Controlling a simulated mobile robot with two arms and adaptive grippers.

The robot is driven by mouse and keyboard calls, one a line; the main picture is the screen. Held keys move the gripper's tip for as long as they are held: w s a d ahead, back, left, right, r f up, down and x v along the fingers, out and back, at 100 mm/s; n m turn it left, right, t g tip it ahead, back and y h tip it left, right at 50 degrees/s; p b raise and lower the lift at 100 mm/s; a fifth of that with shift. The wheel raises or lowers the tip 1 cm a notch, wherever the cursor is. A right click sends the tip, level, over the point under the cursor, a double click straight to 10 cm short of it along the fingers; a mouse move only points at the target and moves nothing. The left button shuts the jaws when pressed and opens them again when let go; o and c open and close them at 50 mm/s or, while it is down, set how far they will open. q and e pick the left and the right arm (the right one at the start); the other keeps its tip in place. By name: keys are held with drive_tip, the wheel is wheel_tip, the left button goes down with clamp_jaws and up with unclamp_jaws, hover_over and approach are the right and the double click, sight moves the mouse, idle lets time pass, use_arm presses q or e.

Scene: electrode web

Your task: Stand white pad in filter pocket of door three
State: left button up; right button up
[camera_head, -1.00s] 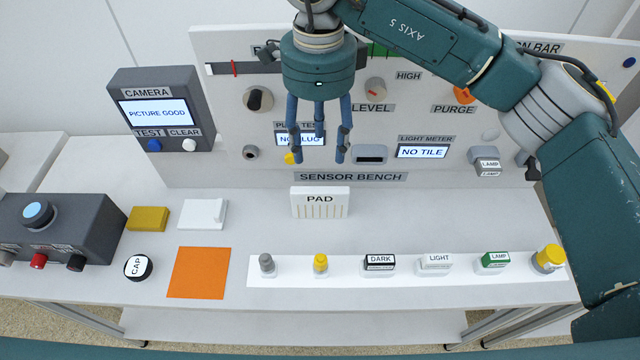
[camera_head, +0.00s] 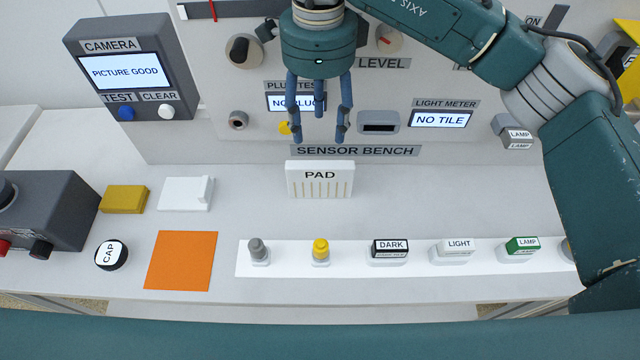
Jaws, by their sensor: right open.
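A white pad (camera_head: 319,184), marked PAD with thin tan vertical stripes, stands upright on the bench, in front of the SENSOR BENCH label. My right gripper (camera_head: 318,136) points down with its fingers spread and empty. In the picture its fingertips show just above the pad's top edge, apart from it. Door three and its filter pocket are not in view. My left gripper is not in view.
A white strip (camera_head: 290,269) along the bench front holds several small pieces, including DARK, LIGHT and LAMP blocks. A panel (camera_head: 200,75) rises behind.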

drive_tip(key=p, duration=0.2)
hover_over(320, 167)
drive_tip(key=f, duration=0.5)
drive_tip(key=shift+w+f, duration=0.15)
drive_tip(key=shift+w, duration=0.25)
drive_tip(key=shift+f, duration=0.3)
drive_tip(key=shift+s+f, duration=0.15)
drive_tip(key=shift+f, duration=0.15)
drive_tip(key=f, duration=0.1)
drive_tip(key=f+p, duration=0.2)
drive_tip(key=shift+s+f, duration=0.25)
drive_tip(key=shift+f, duration=0.55)
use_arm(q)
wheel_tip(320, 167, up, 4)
use_arm(e)
clamp_jaws()
